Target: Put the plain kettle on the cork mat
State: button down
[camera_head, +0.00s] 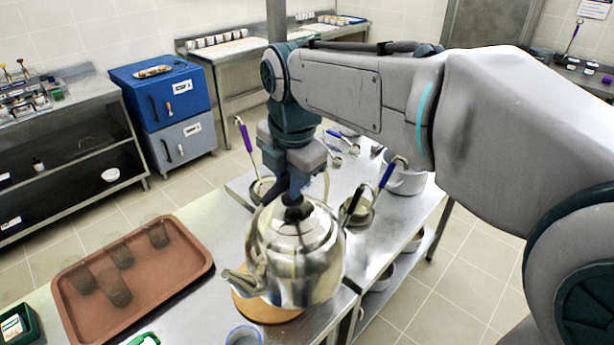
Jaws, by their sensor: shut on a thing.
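The plain kettle (296,257) is a shiny steel kettle with a dark lid knob and a spout pointing to the lower left. My gripper (295,203) comes down from above and is shut on the kettle at its top; the fingertips are partly hidden, so whether they hold the knob or the handle is unclear. The cork mat (267,313) is a round tan disc on the steel table, and the kettle covers most of it. The kettle appears upright, over the mat. I cannot tell whether its base touches the mat or is held above it.
A brown tray (190,285) with several dark glasses lies to the left. A blue-rimmed cup (244,335) is close in front of the mat. Ladles with purple (243,135) and blue (386,176) handles stand in pots behind the kettle. A large pot (406,181) is at the right.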

jog(key=p, duration=0.1)
send_over(260, 217)
jog(key=f, duration=0.3)
jog(key=shift+s+f, duration=0.2)
jog(key=shift+s+p+x, duration=0.15)
jog(key=shift+p+x, duration=0.05)
jog(key=shift+x, duration=0.75)
jog(key=shift+s+p+x, duration=0.2)
jog(key=shift+x, duration=0.75)
jog(key=shift+d+f, duration=0.25)
jog(key=c, duration=1.3)
grip_release()
jog(key=shift+f, duration=0.1)
